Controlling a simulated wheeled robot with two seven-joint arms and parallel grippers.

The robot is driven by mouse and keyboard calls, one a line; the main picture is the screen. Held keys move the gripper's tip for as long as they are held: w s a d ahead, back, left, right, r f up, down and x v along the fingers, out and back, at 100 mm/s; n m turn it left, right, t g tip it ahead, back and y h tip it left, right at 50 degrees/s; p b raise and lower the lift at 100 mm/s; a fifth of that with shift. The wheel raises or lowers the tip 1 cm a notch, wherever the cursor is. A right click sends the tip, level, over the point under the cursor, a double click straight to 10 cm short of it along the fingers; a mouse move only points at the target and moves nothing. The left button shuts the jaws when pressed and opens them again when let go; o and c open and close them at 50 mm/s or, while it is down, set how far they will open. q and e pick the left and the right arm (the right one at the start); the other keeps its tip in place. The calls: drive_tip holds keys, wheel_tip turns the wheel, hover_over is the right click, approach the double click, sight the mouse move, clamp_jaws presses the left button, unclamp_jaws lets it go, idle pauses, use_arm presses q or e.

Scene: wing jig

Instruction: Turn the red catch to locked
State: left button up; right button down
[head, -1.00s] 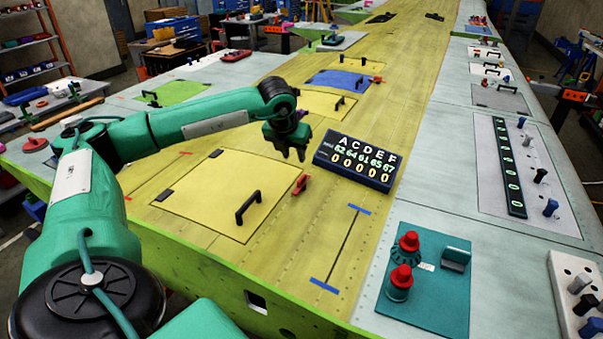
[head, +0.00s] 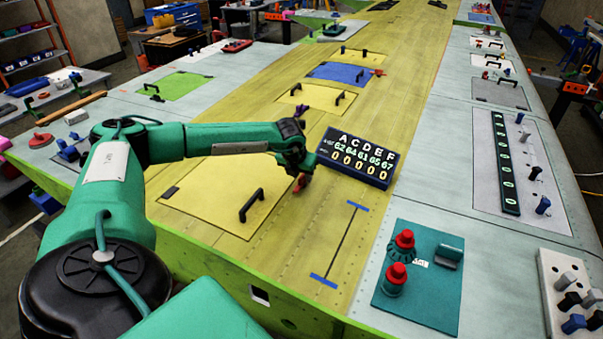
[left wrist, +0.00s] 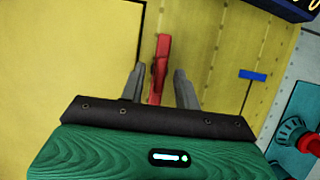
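The red catch (left wrist: 160,62) lies beside the right edge of the large yellow panel (left wrist: 70,60) in the left wrist view. In the head view the catch (head: 303,181) is partly hidden by my left gripper (head: 300,172). My left gripper, also in the left wrist view (left wrist: 158,82), is open, with one finger on each side of the catch and a gap on both sides. Whether the fingers reach down to its height is hard to tell. The panel has a black handle (head: 251,205). My right gripper is not in view.
A dark counter box (head: 357,158) with letters and digits stands just right of my left gripper. A teal plate (head: 445,300) with two red-topped knobs lies at the lower right. The yellow surface between the catch and the blue-ended line (head: 340,245) is clear.

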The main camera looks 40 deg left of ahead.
use_arm(q)
clamp_jaws()
